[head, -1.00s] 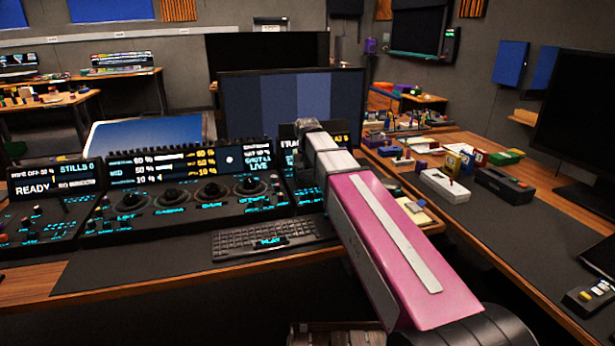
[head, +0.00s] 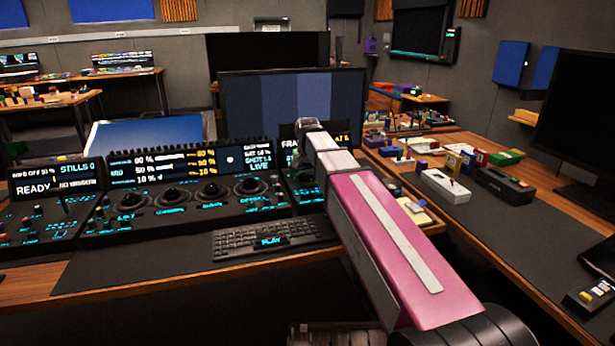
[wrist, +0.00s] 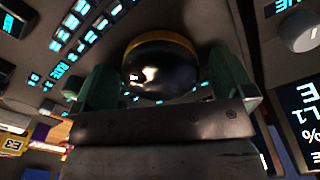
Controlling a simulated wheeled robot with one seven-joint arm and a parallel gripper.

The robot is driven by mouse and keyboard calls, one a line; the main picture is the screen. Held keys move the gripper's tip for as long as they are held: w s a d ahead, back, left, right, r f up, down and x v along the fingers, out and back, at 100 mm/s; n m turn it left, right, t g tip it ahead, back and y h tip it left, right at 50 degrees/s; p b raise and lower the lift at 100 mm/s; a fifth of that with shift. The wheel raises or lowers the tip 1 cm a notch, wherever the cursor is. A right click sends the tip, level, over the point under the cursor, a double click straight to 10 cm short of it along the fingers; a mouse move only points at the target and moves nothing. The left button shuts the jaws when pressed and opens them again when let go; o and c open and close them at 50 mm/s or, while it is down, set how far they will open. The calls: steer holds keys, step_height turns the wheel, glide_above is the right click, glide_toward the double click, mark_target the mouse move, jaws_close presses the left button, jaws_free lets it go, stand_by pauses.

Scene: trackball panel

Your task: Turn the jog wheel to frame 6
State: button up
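My gripper (wrist: 165,88) is over the right part of the console. In the wrist view its two green fingers stand apart, one on each side of a dark, glossy round piece (wrist: 158,72) with a yellow rim. This may be the jog wheel, but I cannot be sure. I cannot tell whether the fingers press on it. In the head view my arm hides the wheel. A display (head: 292,143) beginning "FRA" is partly covered by my arm; a yellow 6 shows at its right end, and I cannot tell what that 6 stands for.
Several trackballs (head: 211,193) line the console to the left. A keyboard (head: 262,240) lies in front of it. In the wrist view a grey knob (wrist: 303,28) and a lit display (wrist: 304,112) are at right. A white box (head: 445,185) stands on the right desk.

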mark_target(307, 175)
step_height(307, 175, up, 11)
stand_by(0.8)
steer(key=shift+f, duration=0.1)
